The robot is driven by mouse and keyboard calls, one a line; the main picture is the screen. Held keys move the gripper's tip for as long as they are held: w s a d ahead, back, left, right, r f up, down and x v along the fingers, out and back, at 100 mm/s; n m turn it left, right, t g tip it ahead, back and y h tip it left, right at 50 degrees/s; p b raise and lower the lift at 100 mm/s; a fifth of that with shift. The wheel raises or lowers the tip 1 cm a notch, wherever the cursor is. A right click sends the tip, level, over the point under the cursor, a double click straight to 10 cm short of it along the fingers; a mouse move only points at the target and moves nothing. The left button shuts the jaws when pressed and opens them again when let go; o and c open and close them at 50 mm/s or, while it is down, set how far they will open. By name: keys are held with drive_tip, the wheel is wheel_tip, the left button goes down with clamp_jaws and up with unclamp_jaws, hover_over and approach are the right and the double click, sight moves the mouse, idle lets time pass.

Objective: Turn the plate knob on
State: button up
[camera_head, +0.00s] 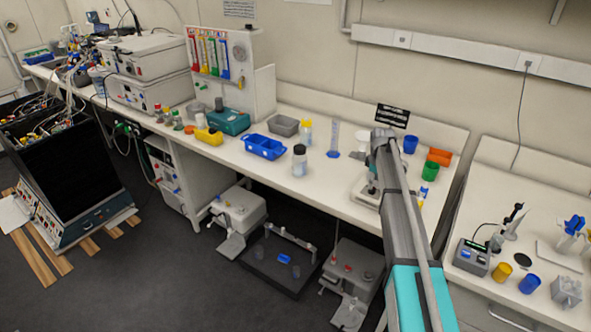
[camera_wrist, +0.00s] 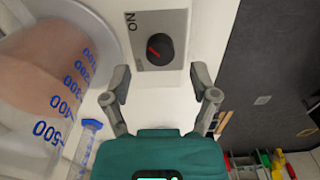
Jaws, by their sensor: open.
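In the wrist view a black round knob (camera_wrist: 160,49) with a red pointer line sits on a grey panel (camera_wrist: 177,22). The line lies at a slant. The word "ON" shows near one side of the panel, and a smaller label below the knob is hard to read. My gripper (camera_wrist: 160,82) is open, with one finger to each side and a little short of the knob, apart from it and empty. In the head view the grey-white plate device (camera_head: 364,193) stands on the bench, partly hidden by my arm; its knob is not visible there.
A clear beaker (camera_wrist: 45,125) with blue marks and reddish-brown contents is close left of my gripper in the wrist view. In the head view a measuring cylinder (camera_head: 335,138), a bottle (camera_head: 299,160) and a green cup (camera_head: 430,172) stand on the bench nearby.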

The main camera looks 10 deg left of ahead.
drive_tip(key=shift+r+p, duration=5.1)
drive_tip(key=shift+r, duration=0.35)
drive_tip(key=w+a+r+n+t+h+b, duration=0.2)
drive_tip(key=w+a+n+t+h+b, duration=0.1)
drive_tip(key=a+n+t+b, duration=1)
drive_tip(key=s+a+f+n+y+b, duration=0.2)
drive_tip(key=s+a+n+y+b, duration=0.1)
drive_tip(key=s+a+n+y, duration=0.3)
drive_tip(key=s+a+f+n+t+y+b, duration=0.1)
drive_tip(key=s+a+f+n+y+b, duration=0.2)
drive_tip(key=s+a+n+y, duration=0.3)
drive_tip(key=a+n+b, duration=0.1)
drive_tip(key=a, duration=0.2)
drive_tip(key=shift+s+f+b, duration=0.15)
drive_tip(key=shift+f+b, duration=0.15)
